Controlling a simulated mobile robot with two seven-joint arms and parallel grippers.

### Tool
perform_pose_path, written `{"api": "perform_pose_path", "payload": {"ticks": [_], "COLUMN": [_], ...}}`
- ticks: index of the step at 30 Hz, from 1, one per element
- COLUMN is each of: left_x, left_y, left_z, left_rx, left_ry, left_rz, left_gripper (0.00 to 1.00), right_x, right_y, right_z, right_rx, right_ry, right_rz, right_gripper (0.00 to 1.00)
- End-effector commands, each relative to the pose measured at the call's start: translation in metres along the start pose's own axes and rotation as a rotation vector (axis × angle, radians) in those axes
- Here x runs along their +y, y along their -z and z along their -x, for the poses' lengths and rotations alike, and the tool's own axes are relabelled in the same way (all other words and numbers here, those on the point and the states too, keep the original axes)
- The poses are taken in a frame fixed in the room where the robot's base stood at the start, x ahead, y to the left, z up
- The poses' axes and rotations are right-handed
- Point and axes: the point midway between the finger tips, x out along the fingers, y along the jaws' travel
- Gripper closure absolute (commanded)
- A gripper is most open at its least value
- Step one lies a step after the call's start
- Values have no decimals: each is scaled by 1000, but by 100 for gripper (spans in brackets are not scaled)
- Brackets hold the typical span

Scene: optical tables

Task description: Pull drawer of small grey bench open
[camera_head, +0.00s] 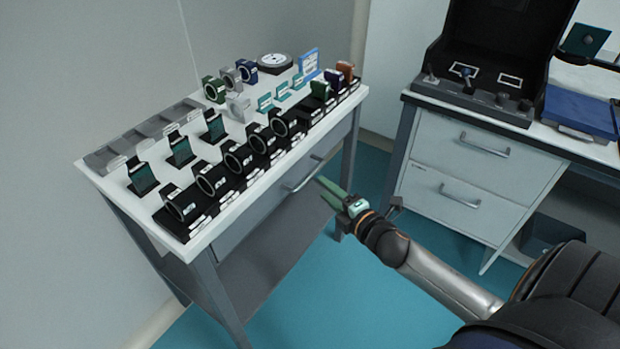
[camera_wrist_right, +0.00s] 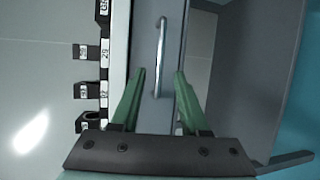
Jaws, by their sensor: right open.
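The small grey bench (camera_head: 215,243) stands at the left, its white top crowded with optics. Its drawer (camera_head: 262,212) sits under the top on the side facing me and looks closed. The drawer's metal handle (camera_head: 303,180) is a slim bar. My right gripper (camera_head: 328,190) is open and empty, close to the handle. In the right wrist view my right gripper (camera_wrist_right: 159,80) has its green fingers spread to either side of the lower part of the handle (camera_wrist_right: 161,45), and I see no contact. My left gripper is not in view.
Several black ring mounts (camera_head: 238,158) line the bench's front edge. A larger bench with two closed drawers (camera_head: 460,155) stands at the right, with an open black case (camera_head: 497,60) on top. Teal floor (camera_head: 335,290) is clear between them.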

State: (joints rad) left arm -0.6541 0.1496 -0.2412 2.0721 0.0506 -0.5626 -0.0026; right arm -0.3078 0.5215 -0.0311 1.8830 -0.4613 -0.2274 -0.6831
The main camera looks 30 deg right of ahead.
Motion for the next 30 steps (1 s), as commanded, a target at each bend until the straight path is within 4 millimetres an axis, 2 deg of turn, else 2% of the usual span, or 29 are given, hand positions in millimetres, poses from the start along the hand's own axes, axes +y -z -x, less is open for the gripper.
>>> {"api": "perform_pose_path", "payload": {"ticks": [9, 15, 28, 30], "left_x": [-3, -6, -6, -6], "left_y": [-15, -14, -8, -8], "left_z": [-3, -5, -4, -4], "left_rx": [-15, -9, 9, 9], "left_ry": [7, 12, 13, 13], "left_rz": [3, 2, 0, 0], "left_gripper": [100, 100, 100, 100], "right_x": [0, -1, -1, -1], "right_y": [0, 0, 0, 0], "right_z": [-51, -72, -80, -79], "right_rx": [0, 0, 1, 1], "right_ry": [-2, 1, 2, 2], "right_rz": [0, -2, -2, -2], "right_gripper": [55, 55, 55, 61]}}
